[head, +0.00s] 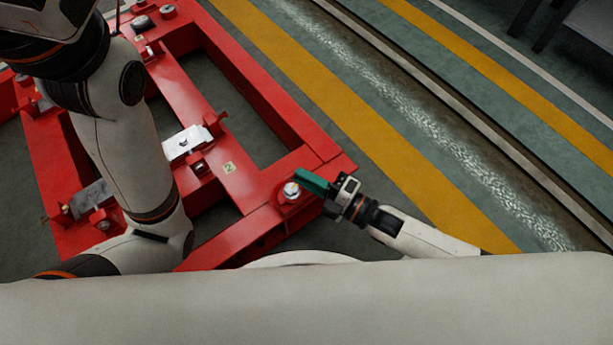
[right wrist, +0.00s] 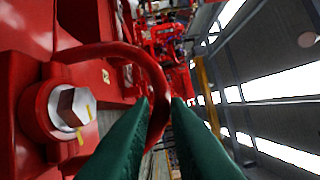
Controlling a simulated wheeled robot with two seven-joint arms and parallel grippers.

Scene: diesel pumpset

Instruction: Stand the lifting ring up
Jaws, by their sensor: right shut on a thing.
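The lifting ring (right wrist: 149,66) is a red curved bar in the right wrist view. It arcs out from a round red mount with a silver hex bolt (right wrist: 74,107). My right gripper (right wrist: 161,104) has its two green fingers on either side of the bar, shut on it. In the head view, my right gripper (head: 300,177) is beside the bolt and mount (head: 290,191) at the near right corner of the red frame. The ring is hard to make out there, and its exact tilt cannot be told. My left arm shows, but its gripper does not.
The red steel frame (head: 240,188) has open bays, brackets and bolts. A pale plate (head: 187,142) sits on one crossbeam. The floor right of the frame, with a yellow stripe (head: 330,95), is clear. A rail channel runs farther right.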

